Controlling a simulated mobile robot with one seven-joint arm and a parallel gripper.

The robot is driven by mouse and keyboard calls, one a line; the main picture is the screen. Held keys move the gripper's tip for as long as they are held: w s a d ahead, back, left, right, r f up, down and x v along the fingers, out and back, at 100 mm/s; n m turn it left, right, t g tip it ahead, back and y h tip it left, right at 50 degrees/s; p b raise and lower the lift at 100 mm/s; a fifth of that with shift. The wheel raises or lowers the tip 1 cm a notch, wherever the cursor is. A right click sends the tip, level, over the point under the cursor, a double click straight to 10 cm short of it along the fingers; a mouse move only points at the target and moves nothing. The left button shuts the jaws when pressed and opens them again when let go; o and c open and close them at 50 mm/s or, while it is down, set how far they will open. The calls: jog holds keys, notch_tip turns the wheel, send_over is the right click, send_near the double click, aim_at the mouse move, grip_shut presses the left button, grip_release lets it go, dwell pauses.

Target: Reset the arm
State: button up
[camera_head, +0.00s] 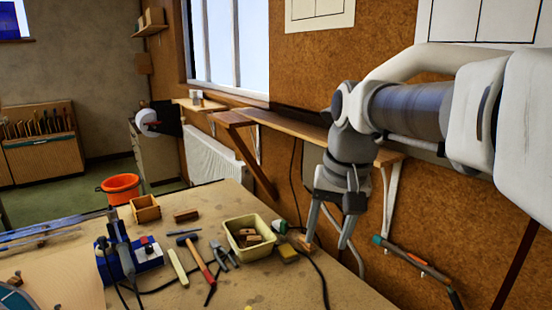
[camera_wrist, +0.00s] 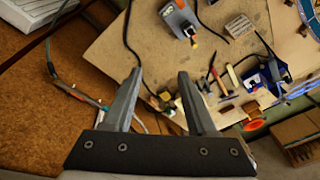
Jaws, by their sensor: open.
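My gripper (camera_head: 327,240) hangs pointing down from my grey and white arm, over the right far edge of the workbench near the brown wall. Its two fingers are apart with nothing between them. In the wrist view my gripper (camera_wrist: 158,84) also shows its two fingers spread and empty, with the bench below and beyond. The workbench (camera_head: 330,291) fills the lower part of the head view. How far the fingertips are above the bench top is hard to tell.
A cream tub (camera_head: 230,227) holds small wooden blocks. A red-handled hammer (camera_head: 200,262), pliers (camera_head: 223,254) and a blue device (camera_head: 147,258) lie left of it. A wooden shelf (camera_head: 290,126) runs along the wall beside my arm. A cabled tool (camera_head: 412,258) hangs on the wall.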

jog(key=s+d+f+n+t, duration=0.1)
jog(key=s+d+f, duration=0.1)
jog(key=s, duration=0.5)
jog(key=s+d+f+n+t+h, duration=0.1)
jog(key=s+d+f+t, duration=0.1)
jog(key=s, duration=0.6)
notch_tip(320, 180, down, 2)
jog(key=shift+d+f, duration=0.1)
jog(key=shift+d, duration=0.5)
jog(key=shift+c, duration=0.2)
jog(key=shift+c, duration=0.4)
jog(key=shift+s+a, duration=0.1)
jog(key=shift+a, duration=0.05)
